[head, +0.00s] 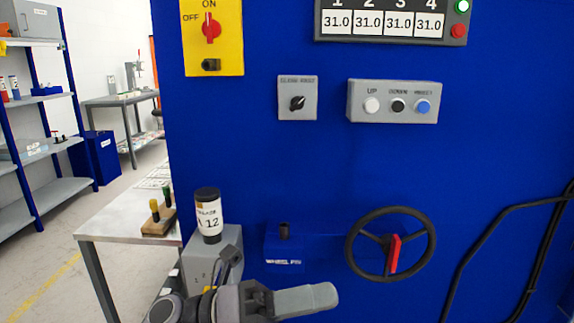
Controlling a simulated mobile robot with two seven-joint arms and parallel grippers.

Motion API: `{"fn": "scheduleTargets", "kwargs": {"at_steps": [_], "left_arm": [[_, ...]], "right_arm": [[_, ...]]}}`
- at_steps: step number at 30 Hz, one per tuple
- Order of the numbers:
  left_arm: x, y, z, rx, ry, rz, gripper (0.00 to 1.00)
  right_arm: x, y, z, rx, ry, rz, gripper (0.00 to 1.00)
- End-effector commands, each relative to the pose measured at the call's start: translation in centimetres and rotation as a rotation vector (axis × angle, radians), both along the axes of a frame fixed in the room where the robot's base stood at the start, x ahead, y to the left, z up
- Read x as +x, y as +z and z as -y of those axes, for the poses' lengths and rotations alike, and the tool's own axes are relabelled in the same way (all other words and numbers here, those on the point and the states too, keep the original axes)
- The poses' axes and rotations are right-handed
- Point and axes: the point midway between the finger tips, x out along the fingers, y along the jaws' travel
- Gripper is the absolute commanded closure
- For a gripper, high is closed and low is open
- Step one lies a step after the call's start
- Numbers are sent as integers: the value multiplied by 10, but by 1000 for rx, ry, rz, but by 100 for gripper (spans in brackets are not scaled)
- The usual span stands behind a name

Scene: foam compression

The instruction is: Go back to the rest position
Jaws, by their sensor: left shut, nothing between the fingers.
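My left gripper (322,297) is at the bottom middle of the head view, in front of the blue machine (330,170). Its fingers are together, point to the right and hold nothing. It appears below the wheel pin block (284,247) and to the lower left of the black handwheel (352,253), which has a red handle. My right gripper is not in view.
Buttons (397,105), a knob box (297,98) and a red switch (211,28) are higher up. A steel table (120,224) stands left; black cables (500,216) hang right.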

Motion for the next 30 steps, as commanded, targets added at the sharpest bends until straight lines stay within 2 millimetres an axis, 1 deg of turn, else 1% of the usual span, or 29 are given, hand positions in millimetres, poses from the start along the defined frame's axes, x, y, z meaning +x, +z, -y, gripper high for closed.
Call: {"fn": "scheduleTargets", "kwargs": {"at_steps": [1,4,8,11,14,15,17,18,20,21,23,24,27,30], "left_arm": [[6,-1,-7,-70,43,-116,100],[22,-9,-26,-204,135,-347,100],[42,-35,-58,-364,264,-653,100],[51,-68,-86,-475,369,-891,100],[52,-110,-115,-579,479,-1131,100],[50,-128,-127,-618,527,-1226,100],[42,-157,-145,-677,595,-1370,100],[35,-177,-156,-713,644,-1465,100],[20,-209,-173,-767,717,-1608,100],[7,-228,-183,-800,764,-1699,100],[-13,-256,-197,-849,833,-1829,100],[-28,-272,-205,-876,878,-1908,100],[-63,-304,-220,-933,968,-2070,100],[-88,-323,-229,-969,1030,-2174,100]], "right_arm": [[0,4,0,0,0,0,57],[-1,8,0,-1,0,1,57],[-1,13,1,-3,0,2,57],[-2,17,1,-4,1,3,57],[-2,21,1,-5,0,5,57],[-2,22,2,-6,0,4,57],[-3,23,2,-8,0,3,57],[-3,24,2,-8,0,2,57],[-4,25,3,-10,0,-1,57],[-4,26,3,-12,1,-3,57],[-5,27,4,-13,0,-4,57],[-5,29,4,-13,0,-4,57],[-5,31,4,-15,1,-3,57],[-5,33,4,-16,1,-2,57]]}}
